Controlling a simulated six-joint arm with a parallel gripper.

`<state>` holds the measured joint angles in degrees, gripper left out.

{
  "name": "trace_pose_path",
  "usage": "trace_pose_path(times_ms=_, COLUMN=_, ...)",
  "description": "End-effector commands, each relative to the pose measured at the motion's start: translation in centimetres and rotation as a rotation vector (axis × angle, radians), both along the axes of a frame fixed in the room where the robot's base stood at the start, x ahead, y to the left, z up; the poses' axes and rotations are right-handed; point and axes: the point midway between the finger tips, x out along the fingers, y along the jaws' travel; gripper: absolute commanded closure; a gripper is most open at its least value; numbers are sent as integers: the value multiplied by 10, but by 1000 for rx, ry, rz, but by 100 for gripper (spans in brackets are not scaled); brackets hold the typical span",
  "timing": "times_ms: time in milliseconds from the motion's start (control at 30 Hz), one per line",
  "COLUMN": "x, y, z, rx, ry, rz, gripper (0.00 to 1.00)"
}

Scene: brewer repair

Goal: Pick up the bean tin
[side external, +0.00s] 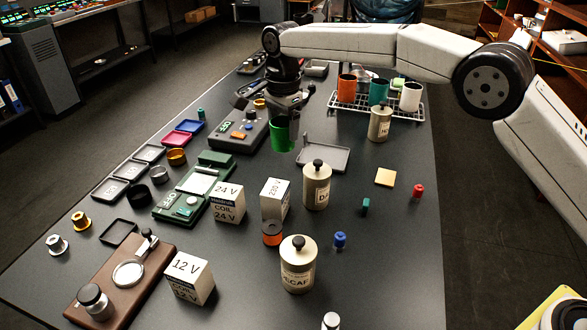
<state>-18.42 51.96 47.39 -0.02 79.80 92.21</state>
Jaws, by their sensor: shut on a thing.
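Three cream bean tins with black knobbed lids stand upright on the dark table: one marked as decaf (298,267) at the front, one with a partly hidden label (316,188) in the middle, and a smaller-looking one (380,126) by the wire rack. My gripper (284,122) is over the middle of the table, behind and left of the middle tin and apart from all three. It is shut on a green cup (279,138). The exact finger contact is too small to make out.
A wire rack (345,109) holds orange, teal and white cups. A grey tray (323,158) lies between my gripper and the middle tin. White coil boxes (228,203) stand at left of the tins.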

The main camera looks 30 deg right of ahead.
Motion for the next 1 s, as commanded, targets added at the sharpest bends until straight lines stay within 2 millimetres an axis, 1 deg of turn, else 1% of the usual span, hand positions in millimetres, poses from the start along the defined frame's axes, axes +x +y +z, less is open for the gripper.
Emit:
trace_pose_path(times_ms=167, x=-13, y=3, z=5, rx=1, ry=-1, rz=-31, gripper=95)
trace_pose_path(times_ms=367, x=-36, y=6, z=12, rx=1, ry=-1, rz=-87, gripper=95)
trace_pose_path(times_ms=667, x=-80, y=7, z=18, rx=0, ry=1, rz=-182, gripper=95)
trace_pose_path(times_ms=1000, x=-137, y=2, z=19, rx=0, ry=2, rz=-289, gripper=95)
